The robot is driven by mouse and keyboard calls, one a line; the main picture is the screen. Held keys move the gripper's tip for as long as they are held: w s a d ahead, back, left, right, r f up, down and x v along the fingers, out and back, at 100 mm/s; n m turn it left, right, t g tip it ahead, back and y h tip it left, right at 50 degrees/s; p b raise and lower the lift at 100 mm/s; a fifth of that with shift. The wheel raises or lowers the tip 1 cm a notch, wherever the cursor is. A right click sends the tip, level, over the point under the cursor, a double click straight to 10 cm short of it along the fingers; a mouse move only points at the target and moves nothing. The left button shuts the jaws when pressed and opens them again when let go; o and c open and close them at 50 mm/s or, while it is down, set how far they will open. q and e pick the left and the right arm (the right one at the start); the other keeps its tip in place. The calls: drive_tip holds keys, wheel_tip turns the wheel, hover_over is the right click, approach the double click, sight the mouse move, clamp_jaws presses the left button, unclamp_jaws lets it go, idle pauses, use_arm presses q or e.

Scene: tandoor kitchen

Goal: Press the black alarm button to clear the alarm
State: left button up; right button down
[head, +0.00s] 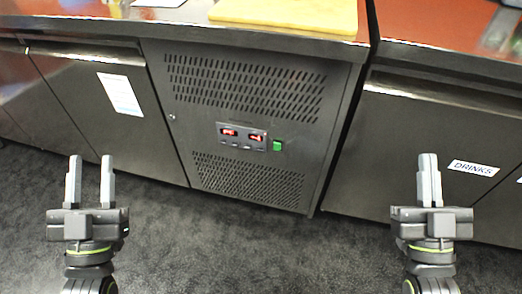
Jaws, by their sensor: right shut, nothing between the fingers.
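A control panel (242,136) is set in the dark vented front of a counter unit, at the middle of the head view. It has two lit red displays and a row of tiny buttons below them. I cannot tell which of these is the black alarm button. A green switch (278,145) sits at the panel's right. My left gripper (90,170) is open and empty, low at the left and apart from the panel. My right gripper (429,168) is shut and empty, low at the right, also apart from the panel.
The vented unit (245,90) stands between steel cabinet doors, one with a white paper (120,94). A label reading DRINKS (473,168) is on the right cabinet. A yellow board (290,14) lies on the countertop. The grey floor (250,240) in front is clear.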

use_arm(q)
drive_tip(key=shift+c, duration=0.5)
clamp_jaws()
idle(1.4)
